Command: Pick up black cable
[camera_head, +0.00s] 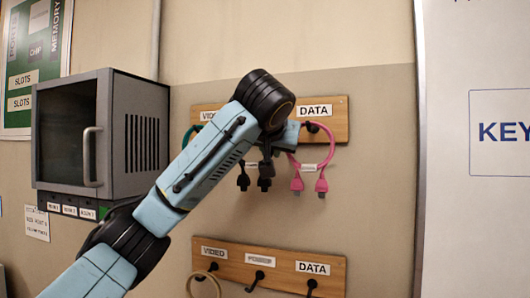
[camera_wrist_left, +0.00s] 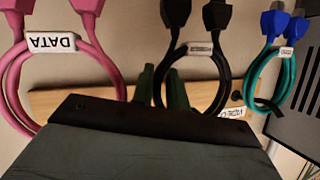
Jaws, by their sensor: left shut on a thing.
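The black cable (camera_wrist_left: 217,15) hangs as a loop with a white label in the middle of the left wrist view. In the head view its two plugs (camera_head: 265,184) hang below the upper wooden board (camera_head: 342,120), between the VIDEO and DATA signs. My left gripper (camera_wrist_left: 163,88) has its greenish fingers at the cable loop, shut on it close to the board. In the head view my left arm hides the upper part of the loop and most of the gripper. My right gripper is in neither view.
A pink cable (camera_head: 330,150) hangs at the DATA hook, right of the black one. A teal cable with blue plugs (camera_wrist_left: 276,70) hangs on the other side. A lower hook board (camera_head: 230,254) holds a beige loop (camera_head: 205,283). A grey cabinet (camera_head: 125,125) stands at left.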

